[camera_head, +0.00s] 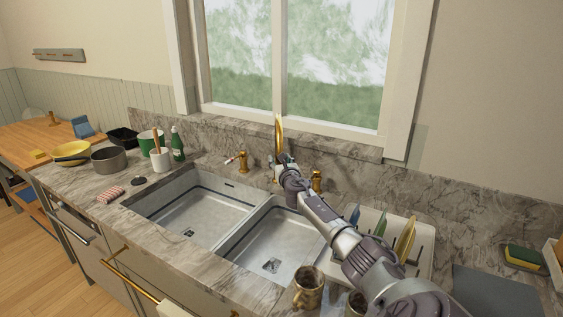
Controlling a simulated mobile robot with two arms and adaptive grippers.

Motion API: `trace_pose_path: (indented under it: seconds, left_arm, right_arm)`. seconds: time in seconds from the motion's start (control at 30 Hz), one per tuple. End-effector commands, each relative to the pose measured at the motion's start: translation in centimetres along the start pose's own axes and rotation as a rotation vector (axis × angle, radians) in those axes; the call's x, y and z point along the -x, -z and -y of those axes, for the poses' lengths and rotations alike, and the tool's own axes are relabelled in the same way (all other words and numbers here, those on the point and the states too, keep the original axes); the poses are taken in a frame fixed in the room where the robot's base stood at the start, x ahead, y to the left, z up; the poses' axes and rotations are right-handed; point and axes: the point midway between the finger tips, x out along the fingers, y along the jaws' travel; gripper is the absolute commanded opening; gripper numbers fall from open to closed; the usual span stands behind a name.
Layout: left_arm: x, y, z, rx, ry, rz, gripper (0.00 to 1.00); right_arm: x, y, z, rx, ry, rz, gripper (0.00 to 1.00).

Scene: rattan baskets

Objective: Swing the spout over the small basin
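The gold spout (279,135) rises behind the sink, near the wall between the two basins, in front of the window. The left basin (180,212) is empty. The right basin (268,243) looks the smaller one; it is empty and partly hidden by my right arm. My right gripper (283,163) is at the spout's lower part, small and partly hidden by its own wrist. I cannot tell whether its fingers touch the spout or are closed. My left gripper is not in view.
Gold taps stand left (243,161) and right (317,182) of the spout. A dish rack (425,262) with plates is right of the basin, beneath my arm. A mug (308,287) stands at the front. Pans (109,159) and a green bottle (177,145) stand on the left.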

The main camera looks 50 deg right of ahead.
Motion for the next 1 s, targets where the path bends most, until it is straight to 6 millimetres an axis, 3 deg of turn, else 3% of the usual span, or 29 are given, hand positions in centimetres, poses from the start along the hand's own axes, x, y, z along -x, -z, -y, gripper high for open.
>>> trace_pose_path:
  seconds: [0.27, 0.7, 1.0]
  left_arm:
    - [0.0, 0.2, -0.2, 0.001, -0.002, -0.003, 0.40]
    - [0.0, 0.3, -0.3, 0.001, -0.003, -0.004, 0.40]
    - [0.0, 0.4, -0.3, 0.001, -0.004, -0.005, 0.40]
  right_arm:
    - [2.3, 0.0, 0.1, 0.009, -0.001, 0.002, 0.50]
    - [9.3, 0.1, 0.0, 0.005, -0.004, -0.002, 0.50]
    - [11.7, 0.0, 0.1, 0.001, -0.001, 0.001, 0.50]
